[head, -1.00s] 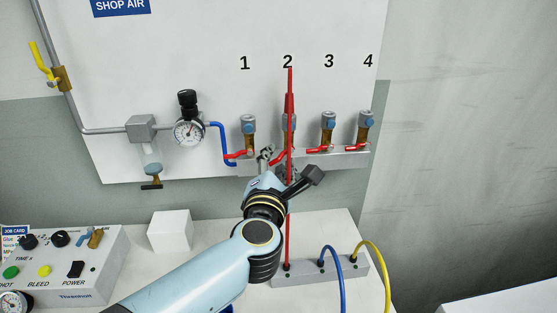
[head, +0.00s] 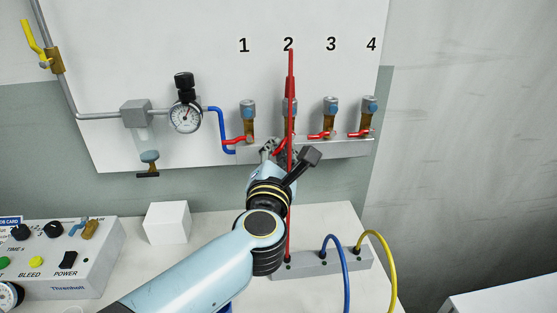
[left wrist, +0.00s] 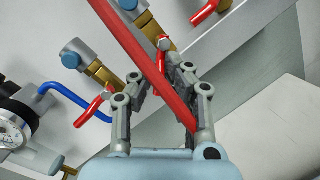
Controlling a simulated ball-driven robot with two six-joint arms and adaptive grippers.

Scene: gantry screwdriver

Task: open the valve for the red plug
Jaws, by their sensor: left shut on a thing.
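That handle slants at a different angle from the handles of valve 1 (head: 248,115) and valve 3 (head: 330,113). In the left wrist view the red line crosses in front of my gripper (left wrist: 160,72). My right gripper is out of view.
Valve 4 (head: 368,113) is at the right. A gauge (head: 185,118) with a black knob and a blue pipe stand to the left. Blue (head: 343,265) and yellow (head: 382,255) hoses loop from the block. A white box (head: 167,223) and a control box (head: 68,262) sit on the bench.

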